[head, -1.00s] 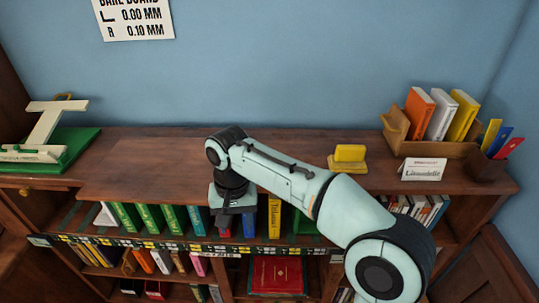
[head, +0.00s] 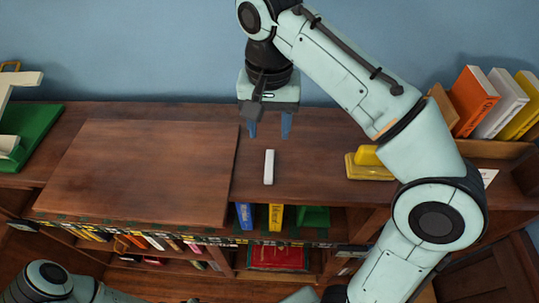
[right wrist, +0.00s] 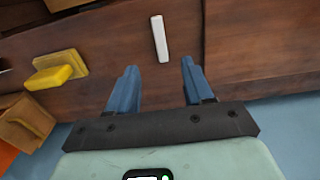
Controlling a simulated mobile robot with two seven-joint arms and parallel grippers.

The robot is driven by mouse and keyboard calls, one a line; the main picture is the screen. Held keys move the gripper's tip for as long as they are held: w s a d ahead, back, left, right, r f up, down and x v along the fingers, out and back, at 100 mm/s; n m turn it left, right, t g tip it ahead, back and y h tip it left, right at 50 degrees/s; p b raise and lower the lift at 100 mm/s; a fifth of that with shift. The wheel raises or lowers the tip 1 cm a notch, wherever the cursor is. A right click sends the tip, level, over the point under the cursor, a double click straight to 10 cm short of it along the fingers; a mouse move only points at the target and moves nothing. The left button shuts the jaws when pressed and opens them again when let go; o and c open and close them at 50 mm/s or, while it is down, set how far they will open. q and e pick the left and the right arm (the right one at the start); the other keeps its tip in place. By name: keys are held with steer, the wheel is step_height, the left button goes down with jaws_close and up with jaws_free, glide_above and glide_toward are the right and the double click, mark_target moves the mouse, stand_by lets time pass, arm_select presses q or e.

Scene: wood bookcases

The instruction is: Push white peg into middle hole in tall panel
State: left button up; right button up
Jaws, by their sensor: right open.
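A white peg (head: 269,167) lies on the wooden bookcase top, to the right of a large flat wood board. It also shows in the right wrist view (right wrist: 159,38), beyond the fingertips. My right gripper (head: 270,133) is open and empty, with blue fingers pointing down, just behind the peg in the head view. In the right wrist view the two fingers (right wrist: 159,75) stand apart with nothing between them. No panel with holes can be made out. My left gripper is not in view; only part of my left arm shows at bottom left.
A yellow block on a base (head: 370,160) stands right of the peg. The wood board (head: 140,170) covers the left of the top. A book holder (head: 495,150) is at right, a green stand (head: 35,130) at left. Books fill the shelves below.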

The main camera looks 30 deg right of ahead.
steer(key=b, duration=0.2)
glide_above(269, 169)
steer(key=f, duration=0.6)
steer(key=shift+s+d+f, duration=0.1)
steer(key=shift+s+f, duration=0.1)
steer(key=shift+s, duration=0.15)
steer(key=shift+w+f, duration=0.3)
steer(key=shift+f, duration=0.2)
step_height(269, 169, down, 5)
steer(key=shift+r+b, duration=0.15)
steer(key=shift+b, duration=0.15)
steer(key=shift+w, duration=0.1)
steer(key=shift+c, duration=1.2)
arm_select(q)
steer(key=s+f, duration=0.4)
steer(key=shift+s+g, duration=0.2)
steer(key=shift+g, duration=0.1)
arm_select(e)
jaws_close()
